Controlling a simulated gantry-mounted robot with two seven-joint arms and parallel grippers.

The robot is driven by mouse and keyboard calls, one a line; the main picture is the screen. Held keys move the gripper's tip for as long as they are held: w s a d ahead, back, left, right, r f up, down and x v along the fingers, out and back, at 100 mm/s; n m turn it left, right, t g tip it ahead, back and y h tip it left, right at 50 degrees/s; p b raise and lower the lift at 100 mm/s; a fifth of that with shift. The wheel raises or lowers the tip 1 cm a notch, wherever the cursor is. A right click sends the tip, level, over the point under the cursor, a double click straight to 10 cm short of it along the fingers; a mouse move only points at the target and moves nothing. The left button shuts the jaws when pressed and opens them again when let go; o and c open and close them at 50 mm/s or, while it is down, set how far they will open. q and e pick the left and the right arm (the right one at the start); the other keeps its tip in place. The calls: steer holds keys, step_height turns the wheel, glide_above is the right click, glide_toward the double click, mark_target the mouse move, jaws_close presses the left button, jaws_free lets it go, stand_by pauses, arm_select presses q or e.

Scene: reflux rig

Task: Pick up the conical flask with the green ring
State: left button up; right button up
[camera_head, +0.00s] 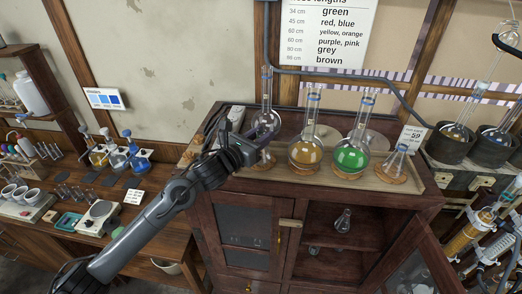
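A small clear conical flask (397,160) stands upright on a cork ring at the right end of the cabinet top. I cannot make out a green ring on it. My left gripper (250,147) is over the left part of the cabinet top, well apart from that flask. It is beside a clear long-necked flask (267,100) with blue bands, and partly hides it. Clear glass also shows just below the gripper (263,160); its shape is partly hidden. Whether the fingers are open or touch glass is too small to tell. My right gripper is not in view.
Round flasks with orange liquid (306,152) and green liquid (351,157) stand between the gripper and the conical flask. A price card (411,138) stands behind it. Small glassware (343,220) is inside the cabinet, whose right door is open. A sign (328,35) hangs behind.

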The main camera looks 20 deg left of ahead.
arm_select(q)
jaws_close()
